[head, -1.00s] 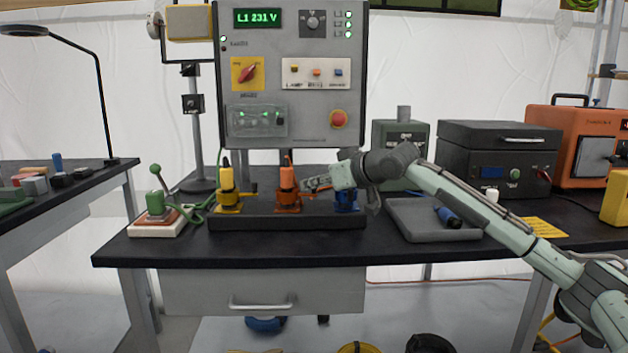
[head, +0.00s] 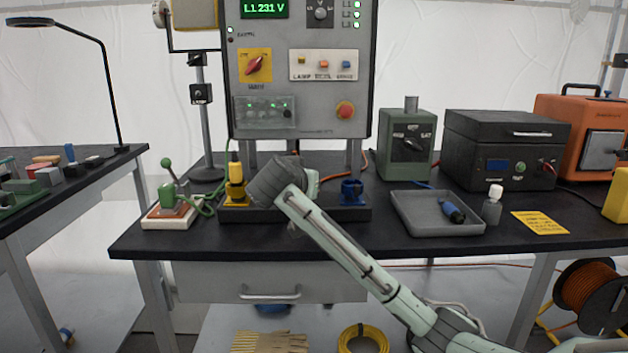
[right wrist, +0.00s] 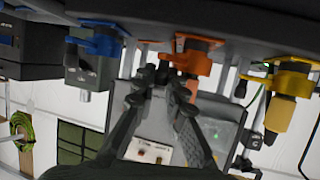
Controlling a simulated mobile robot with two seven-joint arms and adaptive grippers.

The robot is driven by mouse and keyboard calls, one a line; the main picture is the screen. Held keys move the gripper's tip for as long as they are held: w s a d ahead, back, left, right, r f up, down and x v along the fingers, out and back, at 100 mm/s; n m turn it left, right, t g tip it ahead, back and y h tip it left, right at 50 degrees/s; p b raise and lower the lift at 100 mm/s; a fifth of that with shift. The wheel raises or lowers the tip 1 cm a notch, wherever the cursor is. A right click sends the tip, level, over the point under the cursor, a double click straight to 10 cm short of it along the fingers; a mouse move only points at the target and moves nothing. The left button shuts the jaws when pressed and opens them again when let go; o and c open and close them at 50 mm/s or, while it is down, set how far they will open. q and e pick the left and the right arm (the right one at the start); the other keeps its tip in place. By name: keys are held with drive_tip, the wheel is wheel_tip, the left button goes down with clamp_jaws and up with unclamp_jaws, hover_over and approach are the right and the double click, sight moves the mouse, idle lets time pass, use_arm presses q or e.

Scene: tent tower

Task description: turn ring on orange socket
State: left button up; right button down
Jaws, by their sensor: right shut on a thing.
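The orange socket (right wrist: 197,62) with its orange ring (right wrist: 195,84) shows upside down at the top middle of the right wrist view. My right gripper (right wrist: 164,80) is at the ring, its dark fingertips closed on a part of it. The fingers cover part of the ring, so the exact grip is hard to see. In the head view my right wrist stands in front of the orange socket and hides both it and the fingertips. My left gripper is in neither view.
A yellow socket (head: 235,185) with a plug stands left of my wrist and a blue socket (head: 352,192) right of it. Behind is the grey panel (head: 300,110). A green lever box (head: 172,205) is at left, a grey tray (head: 435,215) at right.

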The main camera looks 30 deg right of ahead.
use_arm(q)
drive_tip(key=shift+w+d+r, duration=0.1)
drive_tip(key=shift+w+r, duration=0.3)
use_arm(e)
drive_tip(key=a+m+g+h, duration=0.1)
drive_tip(key=m+g, duration=0.1)
drive_tip(key=a+m+g+h, duration=0.1)
drive_tip(key=m+g, duration=0.1)
drive_tip(key=w+a+m+g+h, duration=0.1)
drive_tip(key=m+g, duration=0.1)
drive_tip(key=shift+a+h, duration=0.15)
drive_tip(key=shift+h, duration=0.15)
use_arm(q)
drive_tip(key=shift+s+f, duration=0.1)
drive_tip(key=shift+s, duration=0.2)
use_arm(e)
drive_tip(key=c, duration=1.9)
unclamp_jaws()
drive_tip(key=shift+f, duration=0.1)
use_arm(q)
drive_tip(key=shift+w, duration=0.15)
use_arm(e)
drive_tip(key=v, duration=1.2)
drive_tip(key=shift+w, duration=0.2)
